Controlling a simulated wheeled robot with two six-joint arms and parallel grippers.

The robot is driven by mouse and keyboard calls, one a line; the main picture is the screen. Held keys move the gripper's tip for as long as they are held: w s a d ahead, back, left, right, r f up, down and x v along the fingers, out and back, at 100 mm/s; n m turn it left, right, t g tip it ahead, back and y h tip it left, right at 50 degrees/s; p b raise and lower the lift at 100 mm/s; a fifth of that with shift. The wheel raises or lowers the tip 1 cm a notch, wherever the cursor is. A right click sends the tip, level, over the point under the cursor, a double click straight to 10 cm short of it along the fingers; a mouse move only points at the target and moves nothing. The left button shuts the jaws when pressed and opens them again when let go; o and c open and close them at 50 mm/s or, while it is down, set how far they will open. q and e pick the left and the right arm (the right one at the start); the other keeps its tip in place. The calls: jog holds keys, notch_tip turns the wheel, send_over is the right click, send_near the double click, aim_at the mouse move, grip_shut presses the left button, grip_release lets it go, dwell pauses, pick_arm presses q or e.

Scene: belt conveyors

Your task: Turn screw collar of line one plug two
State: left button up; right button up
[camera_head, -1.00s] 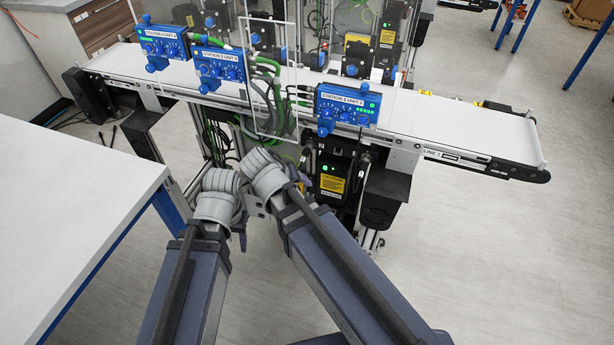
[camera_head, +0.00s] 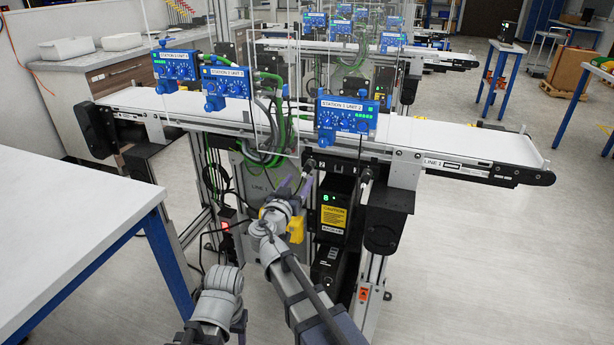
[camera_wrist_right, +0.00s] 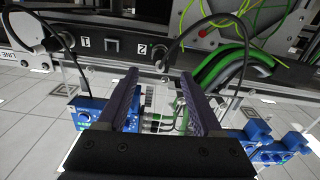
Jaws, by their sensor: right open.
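Plug two is a dark connector (camera_head: 309,165) beside the "2" label (camera_head: 321,163), under the front edge of the line 1 conveyor. In the right wrist view, which is upside down, plug two (camera_wrist_right: 163,65) has a dark cable arching from it. My right gripper (camera_head: 295,184) is open, its purple fingers pointing up just below and left of plug two. In the wrist view its fingers (camera_wrist_right: 163,82) are apart, with plug two beyond the tips and not between them. Collar detail is too small to tell. My left gripper (camera_head: 240,324) is low, mostly hidden by its wrist.
Plug one (camera_head: 366,174) hangs to the right of plug two. A black box with a yellow caution label (camera_head: 334,217) is below. Green cables (camera_head: 275,130) hang at the left. A white table (camera_head: 70,240) fills the left.

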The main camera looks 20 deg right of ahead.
aim_at(305, 173)
jog(key=x, duration=0.7)
jog(key=shift+w+d, duration=0.15)
jog(key=shift+w, duration=0.05)
grip_shut()
dwell(0.4)
